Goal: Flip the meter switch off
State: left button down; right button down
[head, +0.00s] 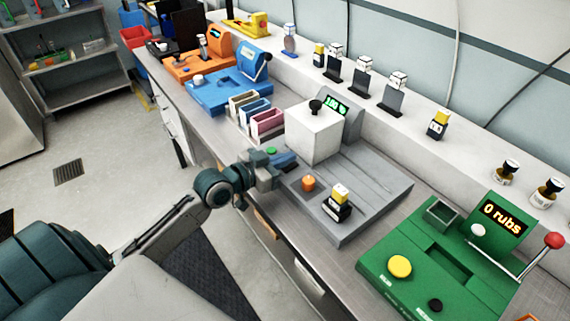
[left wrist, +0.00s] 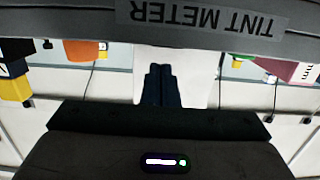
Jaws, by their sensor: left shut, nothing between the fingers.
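The tint meter (head: 370,193) is a grey machine on the bench with a white block (head: 315,133), a black knob on top and a green lit display (head: 336,105). On its front part are an orange round button (head: 308,183) and a green one (head: 271,151). I cannot make out the switch clearly. My left gripper (head: 276,166) is at the meter's front left edge, between the two buttons. In the left wrist view its dark fingers (left wrist: 158,85) are together and empty, with an upside-down "TINT METER" label (left wrist: 205,18) above. My right gripper is out of view.
A green machine (head: 440,265) reading "0 rubs" is to the right. Coloured trays (head: 267,122) and a blue machine (head: 228,92) are to the left. Stamps line the back ledge.

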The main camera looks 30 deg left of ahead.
pick_arm(q)
jog(key=shift+f, duration=0.7)
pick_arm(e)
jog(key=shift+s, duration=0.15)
